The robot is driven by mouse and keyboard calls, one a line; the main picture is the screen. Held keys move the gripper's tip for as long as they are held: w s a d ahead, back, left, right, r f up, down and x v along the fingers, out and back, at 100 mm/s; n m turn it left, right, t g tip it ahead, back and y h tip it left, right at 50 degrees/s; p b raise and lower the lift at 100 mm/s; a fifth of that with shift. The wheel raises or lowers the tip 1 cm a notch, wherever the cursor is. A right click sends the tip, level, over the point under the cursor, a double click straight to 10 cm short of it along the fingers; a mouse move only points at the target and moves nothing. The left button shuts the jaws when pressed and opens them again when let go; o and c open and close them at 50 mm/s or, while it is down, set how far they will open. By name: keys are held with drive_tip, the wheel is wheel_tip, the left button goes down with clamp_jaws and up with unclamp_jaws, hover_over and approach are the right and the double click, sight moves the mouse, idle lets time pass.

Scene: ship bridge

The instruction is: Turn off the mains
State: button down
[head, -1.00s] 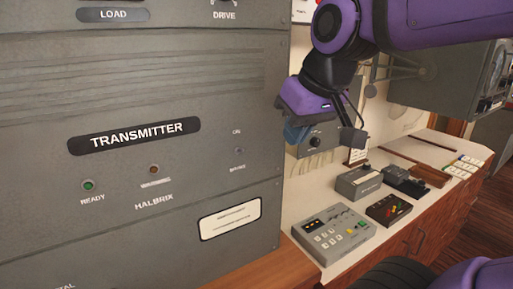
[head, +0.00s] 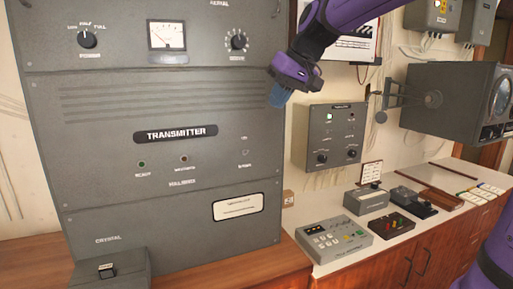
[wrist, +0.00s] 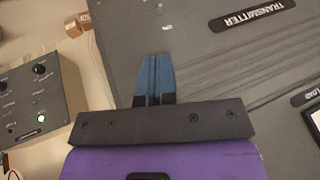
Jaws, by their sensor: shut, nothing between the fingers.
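The grey transmitter cabinet (head: 110,185) fills the left of the head view. A small toggle (head: 245,152) sits at the right of its middle panel, with blurred labels above and below, the lower one possibly reading mains. Its up or down position is too small to tell. It appears to show at the top of the wrist view (wrist: 158,8). My gripper (head: 277,98) is above and right of the toggle, near the cabinet's right edge, and apart from it. Its blue fingers (wrist: 157,58) are shut and empty, over the cabinet face in the wrist view.
A grey wall box (head: 330,140) with knobs and lamps is right of the cabinet. A desk (head: 385,240) carries a button panel (head: 335,240) and several small devices. The ready lamp (head: 141,163) is green. A radar-like unit (head: 455,100) projects at the right.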

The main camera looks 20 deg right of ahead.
sight(248, 152)
idle(0.3)
drive_tip(key=x, duration=1.4)
drive_tip(key=shift+s+a+f+t, duration=0.1)
drive_tip(key=shift+s+f+t, duration=0.2)
drive_tip(key=shift+t, duration=0.7)
drive_tip(key=shift+s+f+n+t, duration=0.3)
drive_tip(key=shift+f+t, duration=0.1)
drive_tip(key=shift+f, duration=0.3)
drive_tip(key=shift+r, duration=0.1)
idle(0.3)
drive_tip(key=shift+r, duration=0.7)
drive_tip(key=shift+s, duration=0.1)
